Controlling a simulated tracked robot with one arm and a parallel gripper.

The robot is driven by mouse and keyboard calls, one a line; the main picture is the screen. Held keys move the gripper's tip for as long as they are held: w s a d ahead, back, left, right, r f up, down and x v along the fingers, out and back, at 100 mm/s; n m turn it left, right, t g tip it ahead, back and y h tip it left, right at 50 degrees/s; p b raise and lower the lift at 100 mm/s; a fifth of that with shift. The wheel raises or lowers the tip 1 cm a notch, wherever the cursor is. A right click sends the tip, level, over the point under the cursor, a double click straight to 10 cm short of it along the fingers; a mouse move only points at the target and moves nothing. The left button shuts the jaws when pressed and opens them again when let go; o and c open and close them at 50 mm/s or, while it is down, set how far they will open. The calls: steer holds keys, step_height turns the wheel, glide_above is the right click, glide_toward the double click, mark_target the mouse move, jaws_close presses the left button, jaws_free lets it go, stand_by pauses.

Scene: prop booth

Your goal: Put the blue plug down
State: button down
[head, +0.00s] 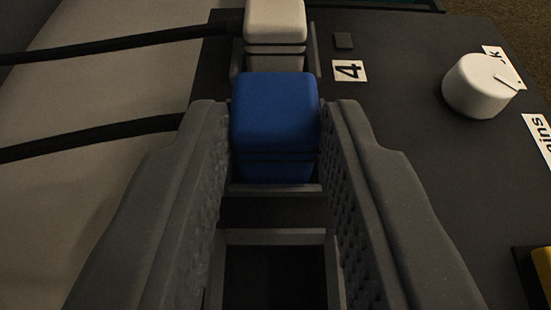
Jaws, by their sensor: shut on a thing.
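The blue plug (276,112) is a rounded block in the upper middle of the head view. My gripper (277,125) has one finger on each side of it, and the jaws are shut on it. The lower part of the plug is at a grey-rimmed slot on the dark panel. I cannot tell whether it is seated in that slot or held just above it. A black cable runs left from behind my left finger, level with the plug.
A white plug (275,22) with a black cable stands in a slot behind. An empty slot (275,238) lies in front. To the right are a "4" label (349,71), a small dark square (343,41), a white knob (482,85) and a yellow thing (543,268). A pale surface (80,210) lies left.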

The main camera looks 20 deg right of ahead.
steer(key=shift+f, duration=0.25)
steer(key=c, duration=1.1)
jaws_free()
steer(key=shift+c, duration=0.2)
steer(key=shift+r, duration=0.3)
steer(key=shift+r+p+v, duration=0.15)
steer(key=shift+p+v, duration=1.2)
steer(key=shift+v, duration=1.7)
steer(key=shift+r+p+v, duration=0.15)
steer(key=shift+p+v, duration=1.15)
steer(key=shift+v, duration=1.75)
steer(key=shift+w, duration=0.1)
